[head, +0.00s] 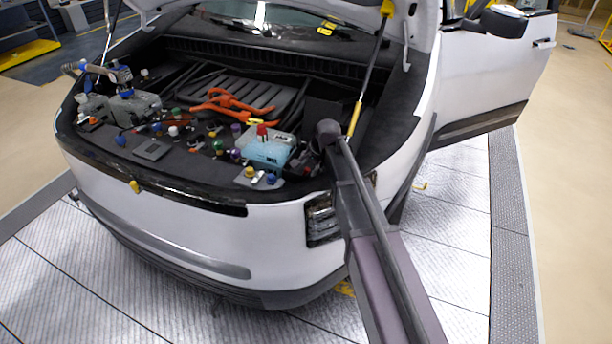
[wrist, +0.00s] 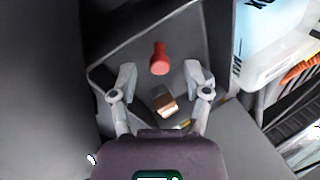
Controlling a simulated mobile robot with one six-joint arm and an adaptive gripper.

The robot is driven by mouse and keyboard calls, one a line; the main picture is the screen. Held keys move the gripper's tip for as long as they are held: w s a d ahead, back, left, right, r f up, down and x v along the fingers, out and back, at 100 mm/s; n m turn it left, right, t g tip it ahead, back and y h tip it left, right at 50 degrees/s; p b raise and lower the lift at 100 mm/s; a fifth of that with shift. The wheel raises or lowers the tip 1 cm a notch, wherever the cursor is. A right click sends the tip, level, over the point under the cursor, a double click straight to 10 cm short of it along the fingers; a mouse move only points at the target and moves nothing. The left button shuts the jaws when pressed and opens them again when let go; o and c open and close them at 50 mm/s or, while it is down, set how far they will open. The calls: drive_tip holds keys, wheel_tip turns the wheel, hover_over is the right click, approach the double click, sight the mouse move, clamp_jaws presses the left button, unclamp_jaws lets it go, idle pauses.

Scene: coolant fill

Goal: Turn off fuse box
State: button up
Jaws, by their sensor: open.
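In the wrist view, a red knob-shaped handle (wrist: 159,58) stands up from a dark panel (wrist: 178,35). I take this to be the fuse box switch, though no label shows. My gripper (wrist: 161,75) is open and empty. Its two grey fingers stand left and right of the line of the red handle, with the handle a little beyond the fingertips. Contact is not visible. A small brown and white block (wrist: 163,101) lies between the finger bases. In the head view my arm reaches over the car's front right corner, and the fingers are hidden.
A pale blue reservoir (head: 267,149) stands close by; it also shows in the wrist view (wrist: 256,45). Several coloured caps lie left of it. A yellow-ended hood strut (head: 355,118) rises near my arm. The raised hood is overhead.

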drive_tip(key=shift+b+x, duration=0.85)
drive_tip(key=shift+x, duration=0.35)
